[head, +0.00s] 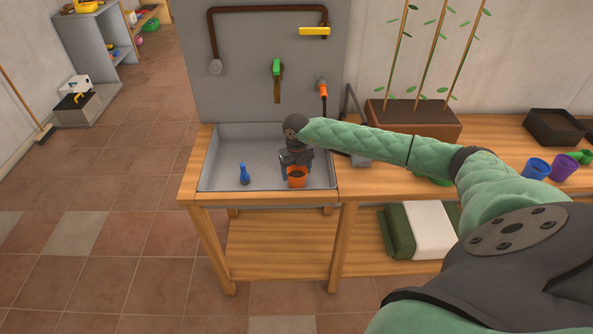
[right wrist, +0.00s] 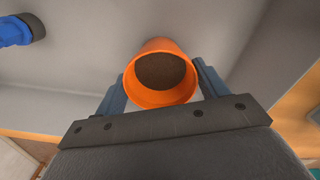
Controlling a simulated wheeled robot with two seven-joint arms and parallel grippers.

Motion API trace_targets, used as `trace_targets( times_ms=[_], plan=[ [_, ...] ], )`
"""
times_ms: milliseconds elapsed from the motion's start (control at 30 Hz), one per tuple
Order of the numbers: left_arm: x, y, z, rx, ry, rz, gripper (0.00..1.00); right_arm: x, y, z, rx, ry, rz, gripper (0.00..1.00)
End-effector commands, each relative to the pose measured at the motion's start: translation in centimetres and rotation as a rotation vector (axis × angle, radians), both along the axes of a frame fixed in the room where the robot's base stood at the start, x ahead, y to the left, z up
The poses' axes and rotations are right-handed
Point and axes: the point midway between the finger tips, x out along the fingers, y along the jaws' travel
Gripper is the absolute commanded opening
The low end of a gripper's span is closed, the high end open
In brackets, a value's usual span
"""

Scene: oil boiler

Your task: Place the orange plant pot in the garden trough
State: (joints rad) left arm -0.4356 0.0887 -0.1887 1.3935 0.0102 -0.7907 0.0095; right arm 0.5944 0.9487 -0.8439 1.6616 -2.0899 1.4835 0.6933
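The orange plant pot (head: 297,178), filled with dark soil, is inside the grey garden trough (head: 225,181), near its front right corner. I cannot tell whether its base touches the trough floor. My right gripper (head: 296,170) points down over the pot, with one finger on each side. In the right wrist view the pot (right wrist: 135,92) sits between the fingers (right wrist: 160,85), which look to touch its sides. Its open, soil-filled top faces the camera. My left gripper is not in view.
A brown planter (head: 415,122) with tall plants is on the wooden bench. Blue (head: 536,169) and purple (head: 564,167) pots stand at the right.

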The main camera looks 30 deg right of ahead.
Motion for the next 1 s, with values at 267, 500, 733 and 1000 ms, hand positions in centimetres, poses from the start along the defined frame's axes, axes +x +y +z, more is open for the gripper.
trace_targets(
  times_ms=[267,500,733,1000],
  plan=[
    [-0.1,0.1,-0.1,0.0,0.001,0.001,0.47,0.0,0.0,0.1,0.0,0.0,0.0,0.92],
    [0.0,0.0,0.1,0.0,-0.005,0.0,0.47,0.0,0.0,0.3,0.0,0.0,0.0,0.92],
    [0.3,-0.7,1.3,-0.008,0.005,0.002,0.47,0.1,0.0,2.4,0.0,-0.002,0.001,0.92],
    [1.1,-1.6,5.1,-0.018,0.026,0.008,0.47,0.1,0.0,7.4,-0.001,-0.004,0.001,0.92]
  ],
)
